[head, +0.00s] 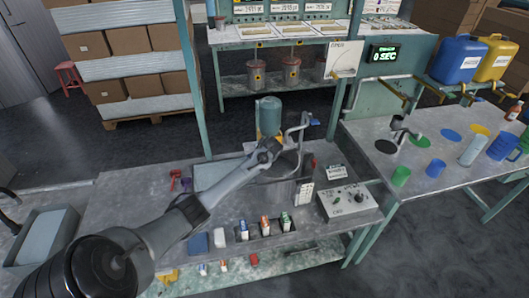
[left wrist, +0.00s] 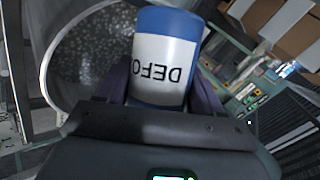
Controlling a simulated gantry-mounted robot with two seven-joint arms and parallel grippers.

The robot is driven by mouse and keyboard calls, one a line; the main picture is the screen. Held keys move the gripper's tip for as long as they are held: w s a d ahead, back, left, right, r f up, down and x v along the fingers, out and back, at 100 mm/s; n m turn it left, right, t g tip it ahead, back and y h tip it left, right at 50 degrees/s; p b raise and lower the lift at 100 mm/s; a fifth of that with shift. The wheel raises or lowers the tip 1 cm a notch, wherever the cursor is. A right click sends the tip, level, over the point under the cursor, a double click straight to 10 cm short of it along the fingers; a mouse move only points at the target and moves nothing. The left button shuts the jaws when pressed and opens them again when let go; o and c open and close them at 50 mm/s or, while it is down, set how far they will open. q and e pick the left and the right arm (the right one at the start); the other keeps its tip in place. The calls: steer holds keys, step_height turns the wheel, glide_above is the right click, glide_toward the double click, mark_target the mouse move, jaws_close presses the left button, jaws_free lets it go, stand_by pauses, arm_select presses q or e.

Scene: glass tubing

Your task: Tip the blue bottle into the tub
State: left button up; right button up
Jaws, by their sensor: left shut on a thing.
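The blue bottle (left wrist: 166,60) has a white label with upside-down lettering starting "DEFO". My left gripper (left wrist: 165,88) is shut on it in the left wrist view. The round metal tub (left wrist: 92,60), with a speckled grey inside, lies just left of the bottle there. The bottle is hidden or too small to make out there. I cannot tell whether anything leaves its mouth. My right gripper is not in view.
A rack (head: 265,229) with several small bottles stands at the bench front. A control box (head: 348,203) is right of the tub, and a green tank (head: 268,115) rises behind it. A second table (head: 440,180) with cups is at the right.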

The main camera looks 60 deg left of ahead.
arm_select(q)
steer(key=shift+a+f+g, duration=0.1)
steer(key=shift+f+g, duration=0.25)
steer(key=shift+g, duration=0.05)
steer(key=shift+s+a+f+m+g+y+b, duration=0.1)
steer(key=shift+s+f+m+g+y+b, duration=0.25)
steer(key=shift+f+m+g+b, duration=0.45)
steer(key=g+b, duration=0.2)
steer(key=b, duration=0.1)
steer(key=shift+w+f+m+y+b, duration=0.15)
steer(key=shift+f+m+y+b, duration=0.15)
steer(key=shift+f+y, duration=0.05)
steer(key=shift+f+g+b, duration=0.15)
steer(key=shift+g+b, duration=0.25)
steer(key=shift+b, duration=0.5)
steer(key=shift+w+d+r+m+g+y+b, duration=0.15)
steer(key=shift+r+m+g+y+b, duration=0.3)
steer(key=shift+b, duration=0.5)
steer(key=shift+w+d+r+m+g+y+b, duration=0.15)
steer(key=shift+r+m+g+y+b, duration=0.3)
steer(key=shift+b, duration=0.5)
steer(key=shift+w+a+r, duration=0.1)
steer(key=shift+r, duration=0.1)
steer(key=shift+r, duration=0.1)
